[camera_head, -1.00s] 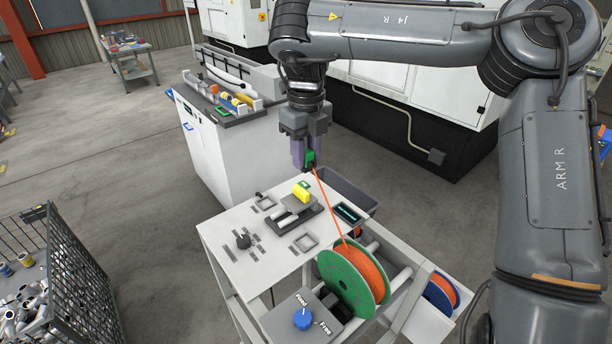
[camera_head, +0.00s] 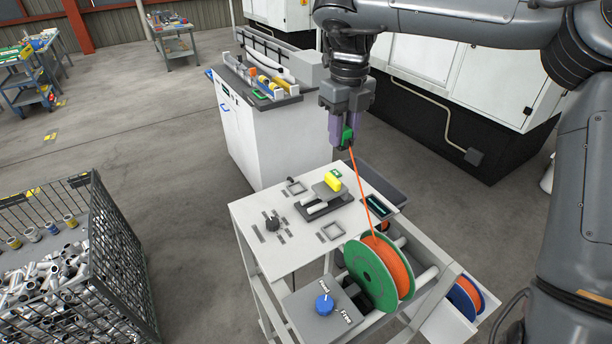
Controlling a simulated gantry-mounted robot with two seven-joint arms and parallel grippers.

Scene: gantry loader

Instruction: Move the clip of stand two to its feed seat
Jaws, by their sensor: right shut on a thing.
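My right gripper (camera_head: 341,132) has purple fingers and is shut on a small green clip (camera_head: 347,136). It holds the clip in the air above and beyond the back edge of the white stand top (camera_head: 262,212). An orange line (camera_head: 362,185) runs taut from the clip down to a green-flanged spool (camera_head: 372,275) of orange line at the stand's front right. On the stand top are a grey fixture with a yellow block (camera_head: 333,182), two square frames, one at the back (camera_head: 296,187) and one in front (camera_head: 332,231), and a black knob (camera_head: 272,222). I cannot tell which is the feed seat. My left gripper is not in view.
A blue knob marked Fixed and Free (camera_head: 324,304) sits on a lower grey box. A second spool (camera_head: 466,296) lies at right. A white cabinet (camera_head: 265,140) stands behind. A wire basket (camera_head: 125,250) of metal parts is at left, with clear floor between.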

